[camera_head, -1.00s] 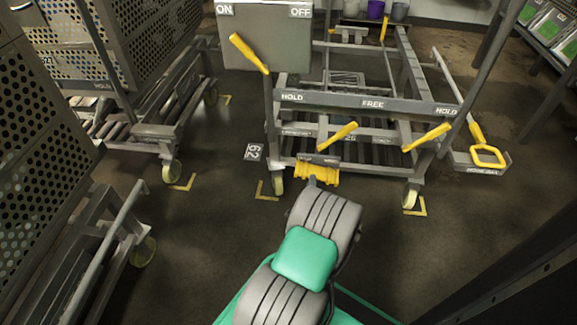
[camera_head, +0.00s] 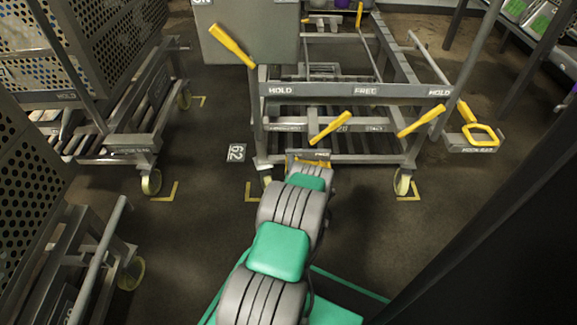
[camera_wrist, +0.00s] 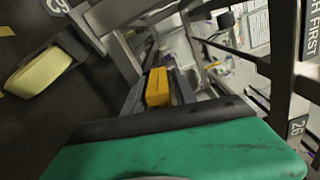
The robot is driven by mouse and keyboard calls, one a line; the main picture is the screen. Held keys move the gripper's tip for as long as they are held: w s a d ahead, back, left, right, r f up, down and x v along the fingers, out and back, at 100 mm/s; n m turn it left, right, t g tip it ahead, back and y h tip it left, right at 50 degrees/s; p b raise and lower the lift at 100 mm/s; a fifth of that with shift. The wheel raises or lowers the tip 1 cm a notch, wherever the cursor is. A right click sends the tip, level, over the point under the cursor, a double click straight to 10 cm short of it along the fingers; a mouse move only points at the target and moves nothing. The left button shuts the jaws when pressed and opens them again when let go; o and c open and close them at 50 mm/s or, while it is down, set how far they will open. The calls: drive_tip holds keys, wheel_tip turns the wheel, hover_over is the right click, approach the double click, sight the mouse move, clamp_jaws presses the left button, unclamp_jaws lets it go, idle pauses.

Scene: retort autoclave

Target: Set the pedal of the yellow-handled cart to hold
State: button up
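In the wrist view a yellow block (camera_wrist: 157,87) lies beyond a dark bar and my green wrist part. Whether it is the pedal is unclear.
Two yellow levers (camera_head: 330,127) and (camera_head: 421,120) angle out from the cart front. A pale caster wheel (camera_head: 402,182) stands by a yellow floor corner mark. Perforated carts stand at left (camera_head: 122,60). A dark post (camera_head: 490,190) crosses the right. Floor between is clear.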

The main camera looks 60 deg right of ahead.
drive_tip(key=shift+w+d, duration=0.3)
drive_tip(key=shift+d, duration=0.15)
drive_tip(key=shift+c, duration=0.4)
clamp_jaws()
idle(0.8)
